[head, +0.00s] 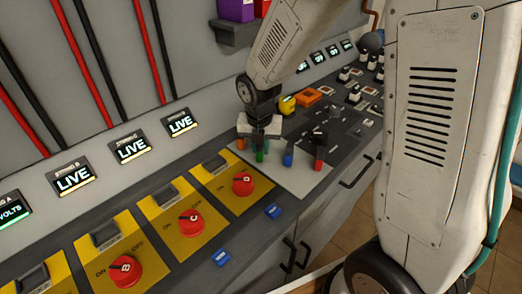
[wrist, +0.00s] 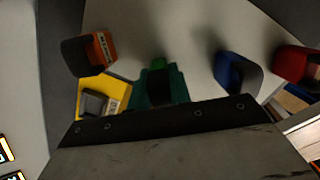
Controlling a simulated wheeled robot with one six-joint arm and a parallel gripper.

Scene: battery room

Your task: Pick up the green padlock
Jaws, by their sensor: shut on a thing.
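The green padlock (head: 260,156) stands upright on a light grey board (head: 292,178) on the bench. My gripper (head: 260,138) points down over it and is shut on it. In the wrist view the green padlock (wrist: 174,78) sits at the middle, in front of the dark gripper edge, which hides part of it. I cannot tell whether it is clear of the board.
An orange padlock (head: 240,143) stands to the left; a blue padlock (head: 288,158) and a red padlock (head: 318,164) stand to the right. Yellow switch panels with red knobs (head: 243,184) lie nearer. A yellow item (head: 287,104) and an orange item (head: 307,96) sit behind.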

